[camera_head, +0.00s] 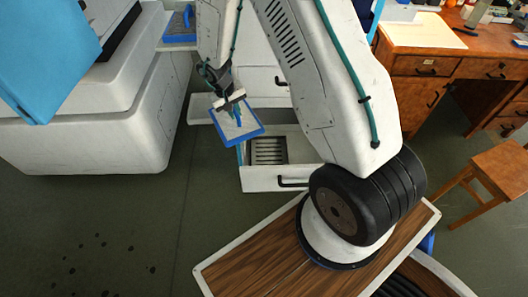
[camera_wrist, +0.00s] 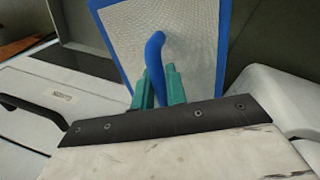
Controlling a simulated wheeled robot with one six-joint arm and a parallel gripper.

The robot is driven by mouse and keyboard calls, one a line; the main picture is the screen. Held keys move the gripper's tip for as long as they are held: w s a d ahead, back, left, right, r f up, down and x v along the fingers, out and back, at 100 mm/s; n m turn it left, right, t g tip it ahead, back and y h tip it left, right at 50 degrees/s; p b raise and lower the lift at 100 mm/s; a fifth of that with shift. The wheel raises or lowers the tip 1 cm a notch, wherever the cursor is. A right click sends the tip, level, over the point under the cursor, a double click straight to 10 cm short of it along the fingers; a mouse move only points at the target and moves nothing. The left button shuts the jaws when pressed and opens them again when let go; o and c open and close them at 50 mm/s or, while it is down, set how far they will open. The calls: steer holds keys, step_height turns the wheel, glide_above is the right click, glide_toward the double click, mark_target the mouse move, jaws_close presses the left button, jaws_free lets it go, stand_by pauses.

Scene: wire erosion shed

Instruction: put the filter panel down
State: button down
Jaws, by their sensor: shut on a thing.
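The filter panel (camera_head: 243,132) is a pale mesh sheet in a blue frame with a blue loop handle. My gripper (camera_head: 237,104) is shut on that handle, and the panel hangs tilted below it. In the wrist view the teal fingertips (camera_wrist: 159,88) close on both sides of the handle, and the panel's mesh (camera_wrist: 195,40) fills the upper middle. In the head view the panel overlaps the left part of a white open drawer (camera_head: 262,180) with a dark slotted grille (camera_head: 268,151) inside. I cannot tell how high above it the panel is.
A white machine (camera_head: 90,140) with a blue door (camera_head: 50,55) stands at left. Another blue-framed piece (camera_head: 180,26) lies on a white ledge behind. A wooden desk (camera_head: 425,64) and stool (camera_head: 495,170) stand at right.

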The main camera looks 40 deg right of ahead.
steer(key=s+d+f+m, duration=0.2)
steer(key=d+f, duration=0.4)
steer(key=f, duration=0.1)
steer(key=s+d+f+m, duration=0.3)
steer(key=d+f, duration=0.2)
steer(key=f, duration=0.2)
steer(key=shift+g+y, duration=0.3)
steer(key=shift+g, duration=0.1)
steer(key=shift+s+d+f, duration=0.1)
steer(key=shift+d+f, duration=0.1)
steer(key=shift+f, duration=2.5)
steer(key=shift+d+f, duration=0.2)
steer(key=shift+f, duration=2.45)
steer(key=shift+f, duration=0.15)
steer(key=c, duration=1.4)
jaws_free()
